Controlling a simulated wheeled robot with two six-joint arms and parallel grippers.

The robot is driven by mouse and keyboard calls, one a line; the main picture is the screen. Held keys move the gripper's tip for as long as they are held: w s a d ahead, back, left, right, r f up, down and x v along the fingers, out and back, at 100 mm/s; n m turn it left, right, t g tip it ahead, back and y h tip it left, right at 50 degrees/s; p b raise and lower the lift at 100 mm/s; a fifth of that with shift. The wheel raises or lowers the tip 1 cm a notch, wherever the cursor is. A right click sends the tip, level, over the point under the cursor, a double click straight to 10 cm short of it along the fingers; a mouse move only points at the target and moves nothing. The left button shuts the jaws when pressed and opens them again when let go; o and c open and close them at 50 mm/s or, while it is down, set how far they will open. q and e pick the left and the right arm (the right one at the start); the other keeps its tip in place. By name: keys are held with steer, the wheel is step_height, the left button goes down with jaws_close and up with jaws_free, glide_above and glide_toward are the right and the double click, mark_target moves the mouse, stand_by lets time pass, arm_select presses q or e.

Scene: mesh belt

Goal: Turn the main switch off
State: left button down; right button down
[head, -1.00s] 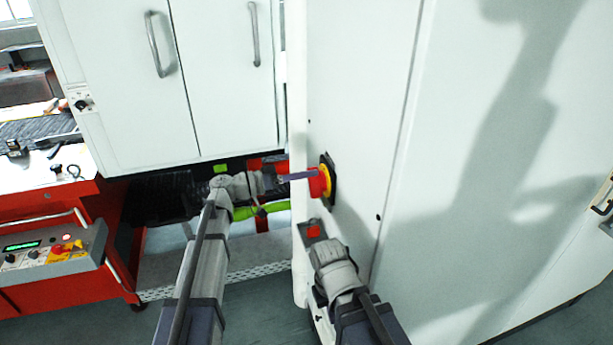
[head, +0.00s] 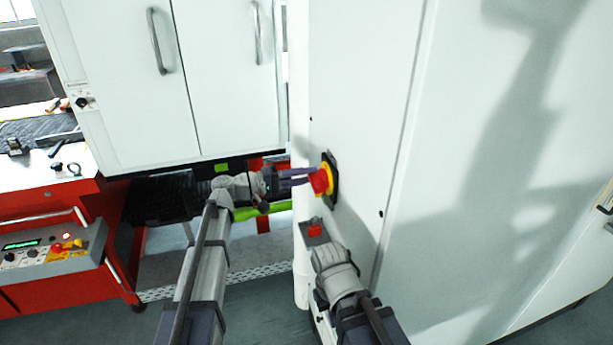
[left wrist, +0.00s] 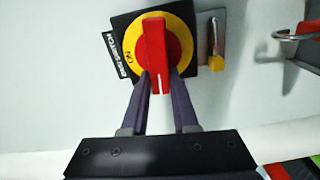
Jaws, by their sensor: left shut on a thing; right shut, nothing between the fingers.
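The main switch has a red handle (head: 319,181) on a yellow disc and black plate (head: 332,180), on the edge of a white cabinet panel. In the left wrist view, the red handle (left wrist: 154,50) points straight up and down in the picture, across the yellow disc (left wrist: 179,35). "ON" shows on the disc. My left gripper (head: 309,175) reaches the switch from the left. Its two dark fingers (left wrist: 158,76) flank the handle's lower end and are shut on it. My right gripper (head: 312,224) is shut and empty, below the switch.
A padlock-like yellow and metal piece (left wrist: 214,42) sits beside the switch plate. White cabinet doors (head: 225,75) stand at upper left. A red machine with a control box (head: 50,250) is at far left. Open floor shows at the bottom.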

arm_select(q)
steer(key=shift+f+n, duration=0.2)
steer(key=shift+n, duration=0.3)
stand_by(0.3)
steer(key=c, duration=0.7)
jaws_free()
steer(key=shift+v, duration=3.95)
